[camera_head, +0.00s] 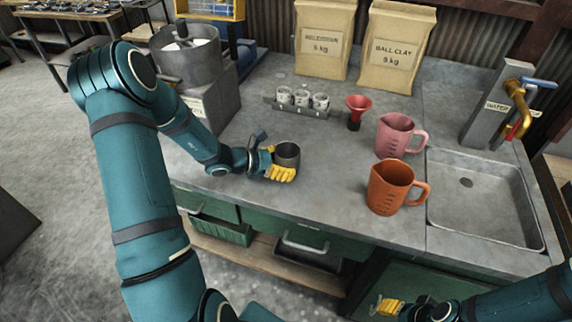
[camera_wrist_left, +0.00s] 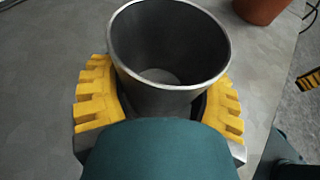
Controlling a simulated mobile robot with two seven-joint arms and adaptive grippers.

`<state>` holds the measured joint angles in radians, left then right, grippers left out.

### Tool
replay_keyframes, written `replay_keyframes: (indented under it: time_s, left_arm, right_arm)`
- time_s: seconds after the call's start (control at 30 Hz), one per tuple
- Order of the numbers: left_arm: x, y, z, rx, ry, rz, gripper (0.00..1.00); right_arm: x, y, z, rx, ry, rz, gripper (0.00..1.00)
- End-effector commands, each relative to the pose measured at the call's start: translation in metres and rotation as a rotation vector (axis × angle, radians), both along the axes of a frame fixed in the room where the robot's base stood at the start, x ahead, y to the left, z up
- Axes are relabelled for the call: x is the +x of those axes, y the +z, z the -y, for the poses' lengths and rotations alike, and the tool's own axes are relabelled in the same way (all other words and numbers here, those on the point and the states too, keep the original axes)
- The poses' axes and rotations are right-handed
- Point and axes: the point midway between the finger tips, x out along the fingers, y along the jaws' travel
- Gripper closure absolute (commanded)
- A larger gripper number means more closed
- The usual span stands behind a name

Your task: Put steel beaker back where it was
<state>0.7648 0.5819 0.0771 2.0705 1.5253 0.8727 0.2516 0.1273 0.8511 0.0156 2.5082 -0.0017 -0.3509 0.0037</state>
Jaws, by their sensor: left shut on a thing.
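The steel beaker (camera_head: 288,153) is a small dark grey metal cup near the front edge of the grey worktop, left of the middle. It stands upright and looks empty in the left wrist view (camera_wrist_left: 170,50). My left gripper (camera_head: 282,172) has its yellow fingers shut around the beaker's sides, and they also show in the left wrist view (camera_wrist_left: 162,100). I cannot tell whether the beaker's base touches the worktop. My right gripper (camera_head: 390,306) is low at the front right, away from the worktop objects; its finger opening is unclear.
An orange jug (camera_head: 390,188) and a pink jug (camera_head: 396,135) stand to the right, beside the sink (camera_head: 485,205). A red funnel (camera_head: 357,108) and a rack of small cups (camera_head: 302,108) are behind the beaker. A mixer (camera_head: 188,60) stands at the left. Bare worktop surrounds the beaker.

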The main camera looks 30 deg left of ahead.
Motion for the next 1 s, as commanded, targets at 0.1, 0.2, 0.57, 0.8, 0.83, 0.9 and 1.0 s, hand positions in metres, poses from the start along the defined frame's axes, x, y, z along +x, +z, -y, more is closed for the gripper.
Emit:
replay_keyframes:
  time_s: [0.1,0.2,0.57,0.8,0.83,0.9,1.0]
  left_arm:
    - [0.0,0.0,0.0,0.002,0.0,0.003,0.77]
    - [0.0,0.0,0.0,0.002,-0.001,0.003,0.77]
    - [0.0,-0.004,0.0,0.001,-0.001,0.002,0.0]
    - [0.0,-0.001,0.0,0.001,-0.001,0.002,0.0]
    - [0.0,0.0,0.0,0.001,-0.001,0.002,0.0]
    - [-0.004,0.003,-0.004,0.002,0.001,0.002,0.0]
    - [-0.015,0.01,-0.014,0.002,0.002,0.002,0.0]
  right_arm:
    - [0.0,0.0,0.0,0.0,0.0,0.001,0.53]
    - [0.0,0.0,0.0,0.0,0.0,0.001,0.53]
    - [0.001,-0.003,0.0,0.0,-0.001,0.002,0.53]
    - [0.001,-0.001,0.0,0.0,0.0,0.001,0.53]
    - [0.0,0.001,0.0,0.0,0.0,0.001,0.53]
    - [0.0,0.002,0.0,0.0,0.0,0.0,0.53]
    - [-0.001,0.005,0.0,0.0,0.0,-0.001,0.53]
